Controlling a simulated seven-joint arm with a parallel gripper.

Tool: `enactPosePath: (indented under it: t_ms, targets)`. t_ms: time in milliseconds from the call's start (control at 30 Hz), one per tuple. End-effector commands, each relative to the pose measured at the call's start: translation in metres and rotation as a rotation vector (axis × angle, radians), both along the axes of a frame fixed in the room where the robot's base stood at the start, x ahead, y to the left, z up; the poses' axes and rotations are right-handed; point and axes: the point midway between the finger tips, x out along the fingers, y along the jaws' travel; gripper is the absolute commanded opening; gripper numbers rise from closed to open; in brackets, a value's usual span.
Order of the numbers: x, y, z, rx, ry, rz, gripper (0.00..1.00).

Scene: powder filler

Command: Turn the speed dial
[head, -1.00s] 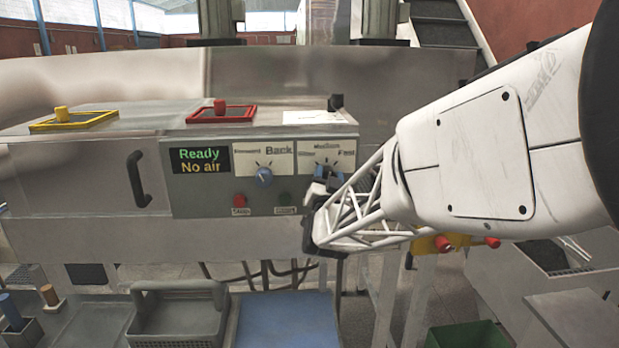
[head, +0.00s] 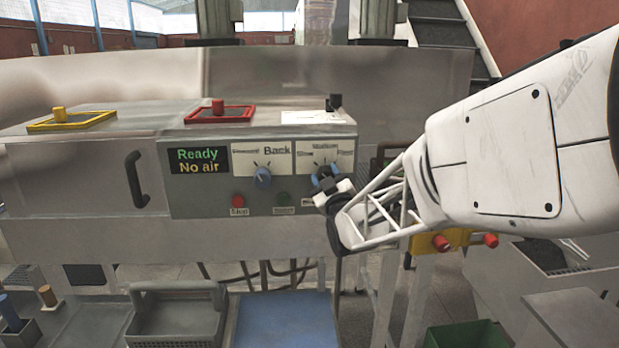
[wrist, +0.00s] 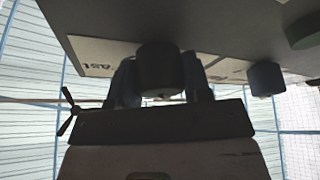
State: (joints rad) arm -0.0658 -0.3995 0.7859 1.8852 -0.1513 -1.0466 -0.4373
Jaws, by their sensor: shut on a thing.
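The speed dial (head: 324,171) is a blue knob under a white label with Slow, Medium and Fast positions, at the right of the grey control panel (head: 218,202). My gripper (head: 327,181) is at this dial in the head view and partly covers it. In the wrist view my gripper (wrist: 160,82) has one finger on each side of the dial (wrist: 160,65), shut on it. The dial's pointer setting is hard to read behind the fingers.
The blue direction dial (head: 263,176) sits just left, also seen in the wrist view (wrist: 265,78). A red stop button (head: 238,199) and a green button (head: 283,199) are below. The display (head: 199,160) reads Ready, No air. A yellow box with red buttons (head: 441,242) is behind my arm.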

Motion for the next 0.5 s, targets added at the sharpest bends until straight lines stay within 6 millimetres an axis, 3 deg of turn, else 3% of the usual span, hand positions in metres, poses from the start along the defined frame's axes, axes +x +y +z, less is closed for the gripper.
enactPosePath:
  t_ms: [500]
  targets:
    - [0.0002,0.0001,0.0006,-0.081,-0.001,0.0,0.21]
